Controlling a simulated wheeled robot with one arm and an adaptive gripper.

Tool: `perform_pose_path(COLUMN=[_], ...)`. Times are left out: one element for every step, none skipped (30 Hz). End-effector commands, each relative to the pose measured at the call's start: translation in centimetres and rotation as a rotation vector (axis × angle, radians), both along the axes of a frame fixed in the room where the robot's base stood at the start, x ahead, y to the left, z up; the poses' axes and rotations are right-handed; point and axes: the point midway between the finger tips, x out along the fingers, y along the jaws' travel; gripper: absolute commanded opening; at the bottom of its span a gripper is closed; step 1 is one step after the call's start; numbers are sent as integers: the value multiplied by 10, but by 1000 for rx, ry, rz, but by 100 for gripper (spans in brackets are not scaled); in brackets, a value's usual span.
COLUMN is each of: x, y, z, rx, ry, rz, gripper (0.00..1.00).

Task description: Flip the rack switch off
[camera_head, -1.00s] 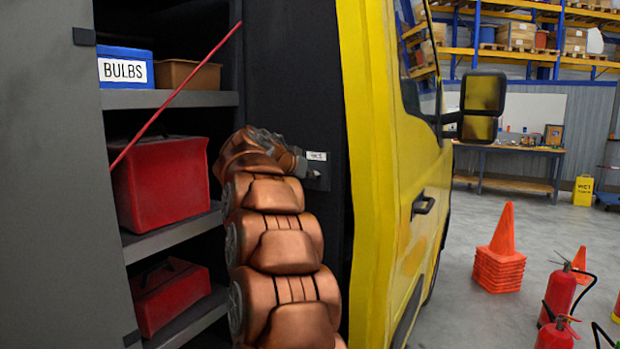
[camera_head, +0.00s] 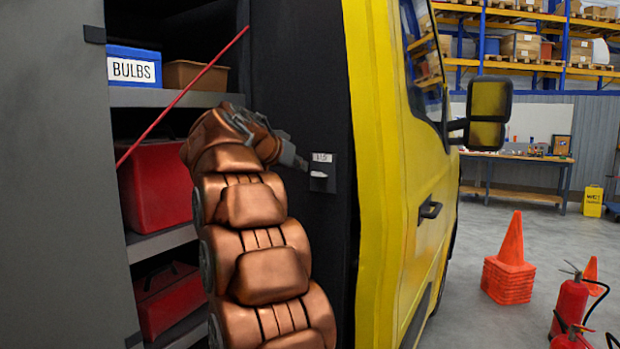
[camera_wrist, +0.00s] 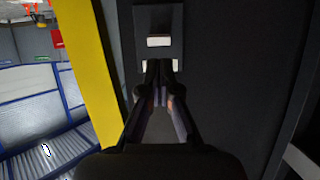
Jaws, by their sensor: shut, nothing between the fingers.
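The rack switch (camera_head: 319,174) is a small pale lever on a dark plate, under a small white label (camera_head: 322,157). It is on the black panel between the shelves and the yellow cab. In the wrist view the switch (camera_wrist: 159,41) shows as a pale block on its plate, above the fingertips. My gripper (camera_head: 300,163) is shut and empty, just left of the plate and apart from it in the head view. In the wrist view my gripper's fingertips (camera_wrist: 160,68) partly cover the label (camera_wrist: 149,66). I cannot tell which way the lever is set.
A thin red rod (camera_head: 180,97) slants across the shelves left of my arm. The shelves hold a blue BULBS bin (camera_head: 133,68), a brown bin (camera_head: 194,76) and red cases (camera_head: 153,185). Orange cones (camera_head: 510,265) and fire extinguishers (camera_head: 571,300) stand on the floor at right.

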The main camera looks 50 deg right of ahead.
Motion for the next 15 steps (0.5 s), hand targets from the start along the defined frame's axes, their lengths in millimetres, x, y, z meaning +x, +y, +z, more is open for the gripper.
perform_pose_path(x=[-1,-1,-2,-2,-2,-2,-2,-3,-4,-4,-4,-4,-4,-4,-4], y=[9,13,19,24,28,32,36,38,41,43,45,46,47,48,49], z=[2,5,8,11,13,16,17,18,19,20,21,22,22,23,23], rx=[0,0,-1,-2,-3,-2,-1,0,1,2,2,2,2,2,2], ry=[-1,-2,-3,-3,-4,-3,-3,-2,-1,-1,-1,0,0,0,0], rz=[1,-1,0,0,1,1,1,0,-2,-2,-3,-2,-2,-2,-2], gripper=[0,0,0,0,0,0,0,0,0,0,0,0,0,0,0])
